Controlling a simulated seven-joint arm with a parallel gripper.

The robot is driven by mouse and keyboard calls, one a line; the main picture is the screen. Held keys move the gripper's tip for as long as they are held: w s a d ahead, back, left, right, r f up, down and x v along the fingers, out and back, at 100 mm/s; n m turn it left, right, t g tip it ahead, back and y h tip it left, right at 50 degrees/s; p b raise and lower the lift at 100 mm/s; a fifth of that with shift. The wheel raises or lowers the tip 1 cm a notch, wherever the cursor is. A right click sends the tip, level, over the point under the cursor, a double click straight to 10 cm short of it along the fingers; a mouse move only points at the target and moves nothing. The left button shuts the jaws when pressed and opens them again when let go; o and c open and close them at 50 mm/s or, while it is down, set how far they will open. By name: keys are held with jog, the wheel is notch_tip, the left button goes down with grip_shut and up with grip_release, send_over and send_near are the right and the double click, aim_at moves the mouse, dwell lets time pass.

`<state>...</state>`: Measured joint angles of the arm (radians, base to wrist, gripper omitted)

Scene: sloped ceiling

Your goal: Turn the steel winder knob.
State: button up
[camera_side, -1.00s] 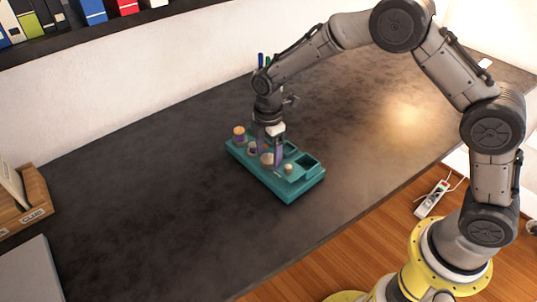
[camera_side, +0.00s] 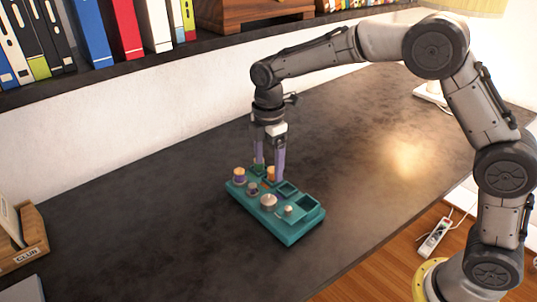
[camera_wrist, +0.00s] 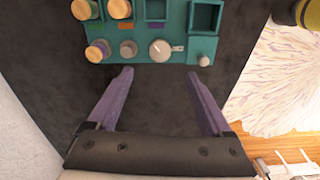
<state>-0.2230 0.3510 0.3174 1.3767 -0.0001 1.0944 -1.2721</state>
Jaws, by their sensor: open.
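A teal board (camera_side: 287,231) with several fittings lies on the dark table. A round pale metal knob (camera_side: 268,201), which looks like the steel winder knob, is on its near side. In the wrist view the knob (camera_wrist: 160,50) has a small tab pointing right. My gripper (camera_side: 270,173) points down with its two purple fingers apart and empty. In the side view it is over the board's back edge, behind the knob. In the wrist view the gripper (camera_wrist: 160,74) has its fingertips just below the board's edge, with the knob between and beyond them. No finger visibly touches the knob.
A smaller grey knob (camera_wrist: 128,48) and a wooden-topped peg (camera_wrist: 97,50) stand beside the knob. A small pale knob (camera_wrist: 204,61) is at its right. Square pockets, including one at the board's corner (camera_wrist: 205,17), are open. The table (camera_side: 140,215) around the board is clear.

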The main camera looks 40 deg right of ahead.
notch_tip(320, 180, up, 2)
jog(key=shift+r, duration=0.15)
dwell(0.3)
jog(key=s+d+r+m+t, duration=0.2)
jog(key=s+d+r, duration=0.2)
jog(key=s+r, duration=0.3)
jog(key=s+d+r+m+t, duration=0.2)
jog(key=s+d+r, duration=0.2)
jog(key=s+r, duration=0.3)
jog(key=s+d+f+m, duration=0.1)
jog(key=s+f+m, duration=0.2)
jog(key=s+m, duration=0.3)
jog(key=s+d+f+m+t, duration=0.1)
jog(key=s+f+m, duration=0.2)
jog(key=s+m, duration=0.4)
jog(key=s, duration=0.2)
jog(key=shift+s+d+f+t, duration=0.2)
jog(key=shift+s+f+t, duration=0.05)
jog(key=shift+s+t, duration=0.1)
